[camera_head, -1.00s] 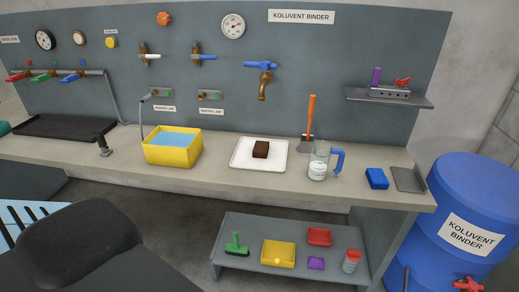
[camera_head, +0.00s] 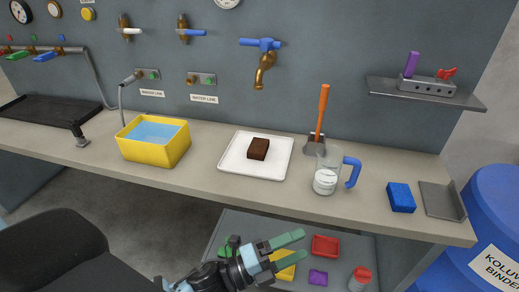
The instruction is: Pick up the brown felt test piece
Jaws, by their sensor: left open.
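The brown felt test piece (camera_head: 258,149) is a small dark brown block. It lies on a white tray (camera_head: 233,166) on the workbench, near the middle of the head view. My left gripper (camera_head: 288,249) is in the lower middle of the view, in front of the bench and below the tray in the picture. Its two green fingers are apart with nothing between them, pointing right. My right gripper is not in view.
A yellow basin (camera_head: 152,149) of blue liquid stands left of the tray. Right of it are an orange-handled scraper (camera_head: 321,118), a clear jug (camera_head: 327,171) with a blue handle, a blue block (camera_head: 401,197) and a grey metal plate (camera_head: 442,201). A lower shelf (camera_head: 238,219) holds several small items.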

